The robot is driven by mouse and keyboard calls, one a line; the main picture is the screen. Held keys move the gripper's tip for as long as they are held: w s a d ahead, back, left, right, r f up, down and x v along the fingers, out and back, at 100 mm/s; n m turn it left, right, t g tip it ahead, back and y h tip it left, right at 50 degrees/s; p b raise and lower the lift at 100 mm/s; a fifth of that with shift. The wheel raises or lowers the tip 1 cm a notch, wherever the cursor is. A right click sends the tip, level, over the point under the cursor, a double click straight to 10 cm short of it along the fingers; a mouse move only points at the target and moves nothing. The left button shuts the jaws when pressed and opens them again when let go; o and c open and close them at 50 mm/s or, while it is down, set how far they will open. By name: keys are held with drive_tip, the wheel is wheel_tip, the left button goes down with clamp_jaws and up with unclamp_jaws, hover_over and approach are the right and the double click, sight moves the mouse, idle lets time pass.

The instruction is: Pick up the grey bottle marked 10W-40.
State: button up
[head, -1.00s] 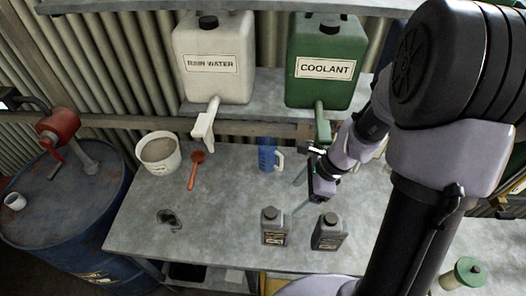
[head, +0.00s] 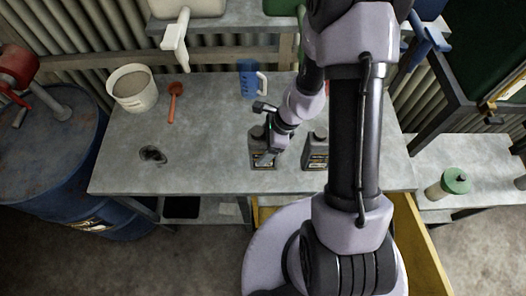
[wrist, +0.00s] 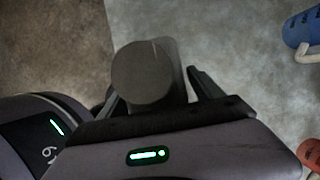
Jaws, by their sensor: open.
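Two grey bottles with dark caps stand upright on the metal bench, a left bottle (head: 258,161) and a right bottle (head: 316,154). Their labels are too small to read, so I cannot tell which is marked 10W-40. My gripper (head: 267,158) is open at the left bottle and hides part of it. In the wrist view a round grey cap (wrist: 142,74) sits between the fingers of my gripper (wrist: 155,88), with some grey body showing behind it. One finger is partly hidden by the cap. I cannot tell whether either finger touches the bottle.
A blue jug (head: 248,80) stands behind the bottles. An orange scoop (head: 174,102) and a white bucket (head: 133,88) are at the back left. A dark fitting (head: 153,155) lies at the bench's front left. A green-lidded container (head: 454,183) stands on the right-hand surface.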

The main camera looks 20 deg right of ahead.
drive_tip(key=shift+r, duration=0.1)
clamp_jaws()
idle(0.3)
